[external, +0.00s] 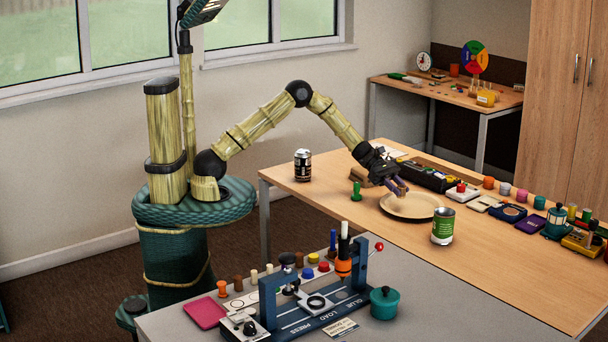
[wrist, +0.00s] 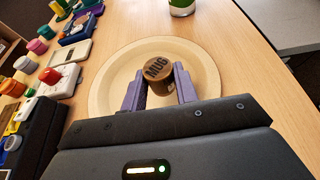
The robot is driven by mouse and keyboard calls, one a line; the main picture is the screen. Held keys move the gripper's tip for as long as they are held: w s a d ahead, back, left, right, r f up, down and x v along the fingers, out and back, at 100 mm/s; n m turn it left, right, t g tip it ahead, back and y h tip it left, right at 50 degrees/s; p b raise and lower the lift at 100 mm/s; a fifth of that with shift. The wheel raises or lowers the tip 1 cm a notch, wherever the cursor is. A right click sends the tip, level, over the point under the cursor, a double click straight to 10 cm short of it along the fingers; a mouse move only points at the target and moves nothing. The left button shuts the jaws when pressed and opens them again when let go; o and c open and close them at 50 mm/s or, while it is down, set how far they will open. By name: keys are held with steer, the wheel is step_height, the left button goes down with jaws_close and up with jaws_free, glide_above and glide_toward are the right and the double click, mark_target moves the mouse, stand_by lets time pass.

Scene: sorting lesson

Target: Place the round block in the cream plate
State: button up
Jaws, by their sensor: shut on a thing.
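The cream plate (external: 424,209) lies on the wooden table, and its wide rim also shows in the wrist view (wrist: 107,91). My gripper (external: 401,190) is over the plate. In the wrist view its two purple fingers (wrist: 160,92) are shut on a round brown block (wrist: 158,68) with the dark letters "MUG" on its top. The block is above or on the middle of the plate; I cannot tell whether its bottom touches. In the external view the block is mostly hidden by the fingers.
A green-labelled can (external: 443,226) stands close to the plate's near right edge. A black can (external: 303,165) and a green peg-like piece (external: 356,191) stand to the left. A black case (external: 425,177) lies behind the plate. Several small coloured items line the table's far edge.

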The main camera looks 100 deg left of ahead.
mark_target(396, 205)
steer(key=shift+f, duration=1.7)
steer(key=shift+f+b, duration=0.15)
steer(key=shift+b, duration=0.15)
steer(key=o, duration=0.9)
steer(key=shift+o, duration=0.2)
steer(key=shift+s+a+r, duration=0.1)
steer(key=shift+r, duration=0.1)
steer(key=p+v, duration=0.1)
steer(key=v, duration=1)
steer(key=shift+s+a+r, duration=0.15)
steer(key=shift+s+a, duration=0.1)
steer(key=shift+s, duration=0.05)
